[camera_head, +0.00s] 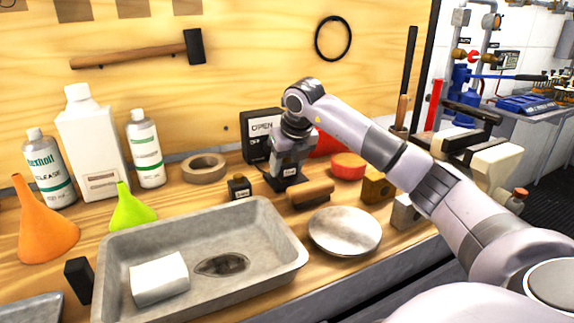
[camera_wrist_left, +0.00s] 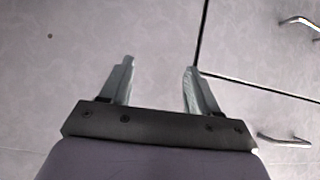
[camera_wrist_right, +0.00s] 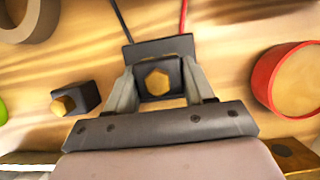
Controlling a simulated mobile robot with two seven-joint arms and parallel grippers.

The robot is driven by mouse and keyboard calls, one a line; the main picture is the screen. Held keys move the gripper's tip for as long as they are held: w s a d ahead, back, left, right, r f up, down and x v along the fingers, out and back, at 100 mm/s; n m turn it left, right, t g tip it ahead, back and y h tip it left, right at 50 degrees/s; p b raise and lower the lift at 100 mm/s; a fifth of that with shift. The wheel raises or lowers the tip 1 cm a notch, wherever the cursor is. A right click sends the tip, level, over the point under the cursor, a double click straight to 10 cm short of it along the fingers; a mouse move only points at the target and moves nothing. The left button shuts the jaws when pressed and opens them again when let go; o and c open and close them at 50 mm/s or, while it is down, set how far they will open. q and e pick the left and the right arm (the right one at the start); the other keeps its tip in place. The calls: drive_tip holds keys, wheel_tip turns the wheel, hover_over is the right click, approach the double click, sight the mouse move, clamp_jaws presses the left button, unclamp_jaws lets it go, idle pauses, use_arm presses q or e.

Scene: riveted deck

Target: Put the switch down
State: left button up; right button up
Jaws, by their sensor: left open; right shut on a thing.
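The switch looks like a small dark block with a brass hexagonal piece on its top in the right wrist view (camera_wrist_right: 157,82). My right gripper (camera_wrist_right: 157,90) is shut on it, with one finger on each side. In the head view my right gripper (camera_head: 287,172) points down over the bench, in front of the black box marked OPEN. The gripper mostly hides the switch there, and I cannot tell whether it touches the wood. My left gripper (camera_wrist_left: 157,65) is open and empty, facing a pale grey surface with metal handles.
The wooden bench (camera_head: 185,200) is crowded. A similar small dark block (camera_head: 239,187) stands left of my right gripper, with a tape roll (camera_head: 204,168) behind. A red tub (camera_head: 348,167) is right.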

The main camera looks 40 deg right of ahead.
drive_tip(key=shift+f, duration=0.2)
drive_tip(key=o, duration=1.1)
drive_tip(key=shift+r, duration=0.1)
drive_tip(key=shift+r, duration=0.3)
drive_tip(key=p+v, duration=0.1)
drive_tip(key=v, duration=1)
drive_tip(key=shift+r, duration=0.35)
